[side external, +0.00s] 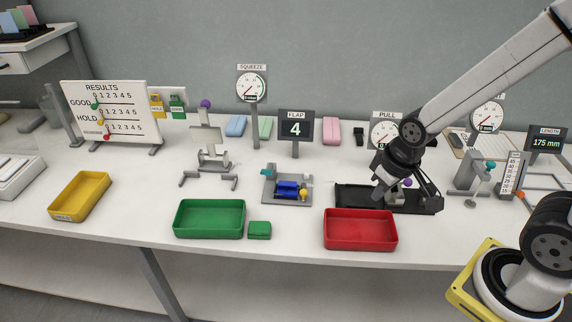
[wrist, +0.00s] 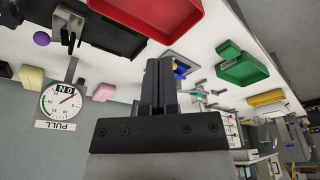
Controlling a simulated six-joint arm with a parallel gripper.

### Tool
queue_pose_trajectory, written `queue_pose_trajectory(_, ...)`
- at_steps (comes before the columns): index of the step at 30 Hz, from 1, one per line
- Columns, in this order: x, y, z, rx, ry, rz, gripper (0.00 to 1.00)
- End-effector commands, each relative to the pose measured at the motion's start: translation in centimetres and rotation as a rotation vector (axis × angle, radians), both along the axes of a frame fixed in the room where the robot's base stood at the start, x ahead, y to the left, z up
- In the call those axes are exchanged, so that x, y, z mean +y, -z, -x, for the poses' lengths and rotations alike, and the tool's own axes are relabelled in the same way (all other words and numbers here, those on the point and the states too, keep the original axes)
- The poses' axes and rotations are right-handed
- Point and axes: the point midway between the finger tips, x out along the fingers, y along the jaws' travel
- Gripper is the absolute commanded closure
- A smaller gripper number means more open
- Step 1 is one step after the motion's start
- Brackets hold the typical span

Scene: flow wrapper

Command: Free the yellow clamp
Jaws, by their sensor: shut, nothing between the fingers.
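The yellow clamp knob (side external: 303,193) stands at the right end of a small grey fixture (side external: 271,198) with a blue piece (side external: 287,188) in it. My gripper (wrist: 158,62) is shut and empty. It is well to the right of the fixture, near the black pull stand, and touches no part of the clamp. In the side view its fingertips are hard to make out.
The red tray (side external: 361,245) lies in front of the black pull stand (side external: 352,196), which has a purple knob (side external: 407,182). The green tray (side external: 209,233) and a small green block (side external: 259,230) sit left. The flap display (side external: 295,128) stands behind the fixture.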

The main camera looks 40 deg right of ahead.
Motion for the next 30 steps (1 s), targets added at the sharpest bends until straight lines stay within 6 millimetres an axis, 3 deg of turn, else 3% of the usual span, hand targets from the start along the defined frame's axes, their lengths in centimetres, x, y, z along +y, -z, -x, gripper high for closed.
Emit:
queue_pose_trajectory(10, 0.0, 0.0, 0.0, 0.0, 0.0, 0.0, 0.97)
queue_pose_trajectory(16, 0.0, 0.0, -0.5, 0.004, 0.009, -0.002, 0.34)
queue_pose_trajectory(23, 0.1, 0.0, -3.6, 0.034, 0.061, -0.014, 0.34)
queue_pose_trajectory(30, 0.4, 0.7, -9.1, 0.09, 0.165, -0.033, 0.34)
